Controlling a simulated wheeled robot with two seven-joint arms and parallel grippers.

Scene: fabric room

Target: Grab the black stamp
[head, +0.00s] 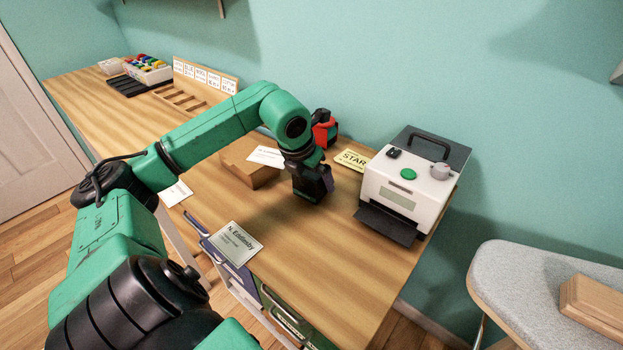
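My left gripper (312,190) is black and points down over the wooden table (300,270), at the end of my green arm. Its fingers are seen from behind and the wrist covers what may be between them, so I cannot tell if it is open or shut. I cannot clearly make out a black stamp; it may be hidden by my gripper or arm. A small black item (393,153) sits on top of the white machine, but I cannot tell what it is. My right gripper is not in view.
The white machine (385,187) with a green button stands to the right of my gripper. A brown box (245,170) with a card is to its left. A name card (235,243) lies near the front edge. A grey board (530,285) is at right.

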